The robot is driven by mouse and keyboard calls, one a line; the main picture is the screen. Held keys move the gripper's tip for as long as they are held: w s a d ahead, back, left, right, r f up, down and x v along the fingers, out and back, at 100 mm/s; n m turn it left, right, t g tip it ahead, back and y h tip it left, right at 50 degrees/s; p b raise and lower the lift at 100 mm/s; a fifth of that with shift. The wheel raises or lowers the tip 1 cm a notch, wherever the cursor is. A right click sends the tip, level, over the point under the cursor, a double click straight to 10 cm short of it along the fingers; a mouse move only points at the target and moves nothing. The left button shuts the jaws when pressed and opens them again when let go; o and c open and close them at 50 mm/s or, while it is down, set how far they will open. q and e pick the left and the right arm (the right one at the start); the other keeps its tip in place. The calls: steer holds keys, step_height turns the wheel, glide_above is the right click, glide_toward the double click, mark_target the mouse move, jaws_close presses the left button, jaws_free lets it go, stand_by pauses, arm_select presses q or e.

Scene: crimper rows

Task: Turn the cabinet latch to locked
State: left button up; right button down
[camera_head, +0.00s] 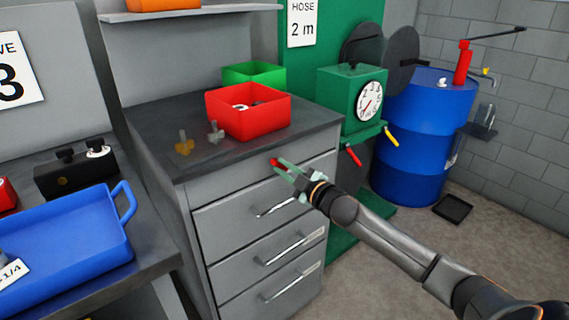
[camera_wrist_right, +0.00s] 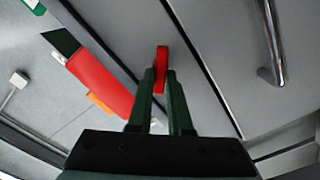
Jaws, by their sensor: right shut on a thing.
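The grey cabinet (camera_head: 210,226) stands in the middle of the head view, with several drawers and bar handles. Its red latch (camera_head: 274,161) is on the front near the top edge. My right gripper (camera_head: 281,166) reaches in from the lower right and is at the latch. In the right wrist view my two dark green fingers (camera_wrist_right: 160,98) are closed around the red latch (camera_wrist_right: 161,68), which stands out between their tips. The latch's base is partly hidden by the fingers. My left gripper is not in view.
A red bin (camera_head: 248,122) and a green bin (camera_head: 254,73) stand on the cabinet top, with small fittings beside them. A drawer handle (camera_wrist_right: 270,42) is close by the gripper. A blue tray (camera_head: 70,262) lies at left; a blue drum (camera_head: 425,120) stands behind at right.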

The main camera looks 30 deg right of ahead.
steer(key=n+p, duration=0.1)
steer(key=n, duration=0.4)
steer(key=shift+a+f, duration=0.1)
steer(key=shift+f, duration=0.05)
steer(key=shift+f+n, duration=0.1)
steer(key=shift+n, duration=1.6)
steer(key=c, duration=0.8)
jaws_free()
steer(key=shift+c, duration=0.2)
steer(key=s+d, duration=0.1)
steer(key=s, duration=1.1)
steer(key=shift+s, duration=0.25)
